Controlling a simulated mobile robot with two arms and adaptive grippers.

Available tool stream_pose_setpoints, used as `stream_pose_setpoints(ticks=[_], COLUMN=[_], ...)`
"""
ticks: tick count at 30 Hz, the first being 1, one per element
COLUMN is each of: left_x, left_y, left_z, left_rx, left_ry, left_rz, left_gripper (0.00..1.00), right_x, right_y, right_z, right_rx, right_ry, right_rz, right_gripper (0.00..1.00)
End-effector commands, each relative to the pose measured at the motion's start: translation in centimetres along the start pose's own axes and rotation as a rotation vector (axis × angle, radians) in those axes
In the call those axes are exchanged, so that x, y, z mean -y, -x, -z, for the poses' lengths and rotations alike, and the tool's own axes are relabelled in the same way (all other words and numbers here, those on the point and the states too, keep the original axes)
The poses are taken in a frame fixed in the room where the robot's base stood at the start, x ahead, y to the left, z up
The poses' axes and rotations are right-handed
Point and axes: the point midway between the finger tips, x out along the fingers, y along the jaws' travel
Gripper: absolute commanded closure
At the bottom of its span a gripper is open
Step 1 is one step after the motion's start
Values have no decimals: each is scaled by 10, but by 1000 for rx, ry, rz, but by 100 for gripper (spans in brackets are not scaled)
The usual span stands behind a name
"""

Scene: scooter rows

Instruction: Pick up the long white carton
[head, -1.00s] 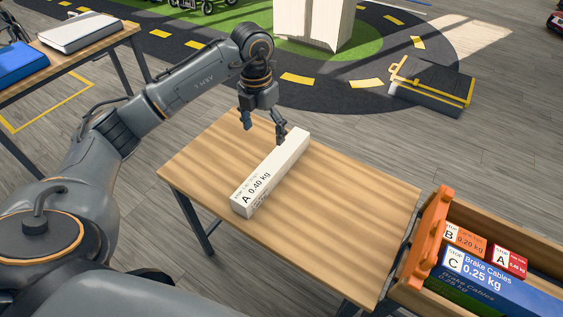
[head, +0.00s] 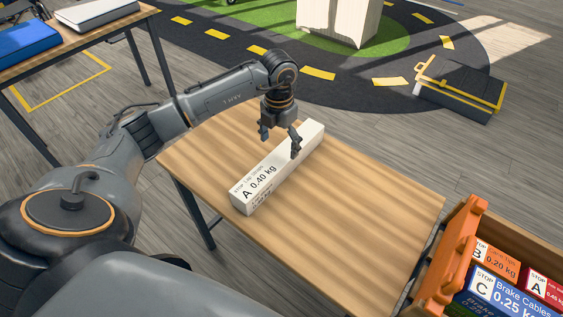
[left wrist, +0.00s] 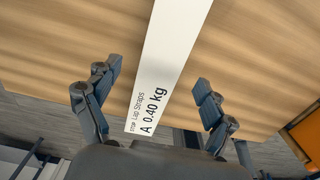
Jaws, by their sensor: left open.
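The long white carton (head: 266,178) lies flat on the wooden table (head: 340,225), slanting from lower left to upper right. Its label reads "A 0.40 kg", and "Lap Straps" shows in the left wrist view (left wrist: 167,70). My left gripper (head: 280,147) is open over the carton's far half in the head view. In the left wrist view the open fingers (left wrist: 152,100) stand apart, one on each side of the carton. I cannot tell how far the fingertips are above the tabletop. My right gripper is not in view.
An orange-ended crate (head: 452,255) with several labelled boxes stands at the table's right. A side table (head: 90,45) with a blue and a white item is at upper left. A dark case (head: 460,90) lies on the floor. The table's right half is clear.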

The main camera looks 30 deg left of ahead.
Motion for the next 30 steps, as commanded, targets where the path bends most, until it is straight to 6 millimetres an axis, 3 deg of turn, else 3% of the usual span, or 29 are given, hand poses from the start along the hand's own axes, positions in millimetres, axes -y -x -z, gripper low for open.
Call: stream_pose_setpoints(ticks=[8,16,25,26,30], left_x=[2,4,4,4,3], left_y=[-23,-61,-68,-68,-67], left_z=[-1,-4,-4,-4,-4], left_rx=[-1,-1,0,0,0], left_ry=[0,1,-1,-1,-1], left_rz=[1,1,1,1,0], left_gripper=[17,17,17,19,48], right_x=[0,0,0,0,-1], right_y=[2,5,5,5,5], right_z=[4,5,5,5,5], right_rx=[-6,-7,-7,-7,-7], right_ry=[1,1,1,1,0], right_rz=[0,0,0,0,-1], right_gripper=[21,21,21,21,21])
